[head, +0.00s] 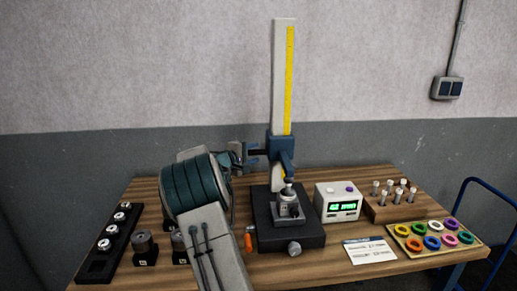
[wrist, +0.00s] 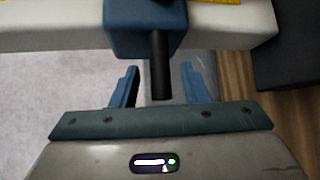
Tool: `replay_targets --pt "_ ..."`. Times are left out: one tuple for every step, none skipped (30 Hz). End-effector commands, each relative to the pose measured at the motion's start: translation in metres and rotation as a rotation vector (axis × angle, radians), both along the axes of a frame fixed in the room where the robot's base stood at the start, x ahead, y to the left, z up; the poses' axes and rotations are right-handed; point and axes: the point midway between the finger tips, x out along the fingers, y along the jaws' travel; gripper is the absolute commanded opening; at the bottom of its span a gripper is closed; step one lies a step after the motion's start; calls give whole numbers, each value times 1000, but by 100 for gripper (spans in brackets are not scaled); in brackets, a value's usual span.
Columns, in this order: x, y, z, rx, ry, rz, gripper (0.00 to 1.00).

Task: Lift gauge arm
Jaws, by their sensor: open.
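The gauge has an upright pale column (head: 283,75) with a yellow scale, standing on a dark base (head: 268,232). Its blue arm (head: 280,148) sits low on the column, above a metal part (head: 289,203) on the base. In the wrist view, the blue arm block (wrist: 146,22) carries a black rod-like handle (wrist: 160,65) pointing toward me. My gripper (wrist: 160,88) is open, with one finger on each side of the handle and gaps visible on both sides. In the head view my gripper (head: 250,154) is just left of the blue arm, partly hidden by my arm.
A white display box (head: 338,203) stands right of the gauge, with a wooden pin block (head: 400,207) and a tray of coloured rings (head: 474,252) beyond. A card (head: 369,251) lies in front. A black rack (head: 98,262) and metal cylinders (head: 144,243) stand left.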

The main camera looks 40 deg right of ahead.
Motion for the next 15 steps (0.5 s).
replay_targets --pt "2 -9 0 0 2 -1 41" --pt "2 -14 0 0 1 -2 41" --pt "4 -19 -1 -1 1 -2 41" --pt "5 -22 -2 0 2 -1 41" --pt "6 -24 -3 1 1 -1 41" --pt "6 -28 -3 1 0 0 41" --pt "7 -30 -3 1 0 0 41" --pt "7 -31 -4 1 0 0 41" --pt "8 -32 -5 2 0 1 41" --pt "8 -33 -5 2 0 1 41" --pt "8 -34 -5 2 1 1 41" --pt "8 -34 -6 2 0 1 41" --pt "8 -34 -6 2 0 1 41" --pt "8 -34 -6 2 0 1 41" --pt "8 -34 -6 2 0 1 41"
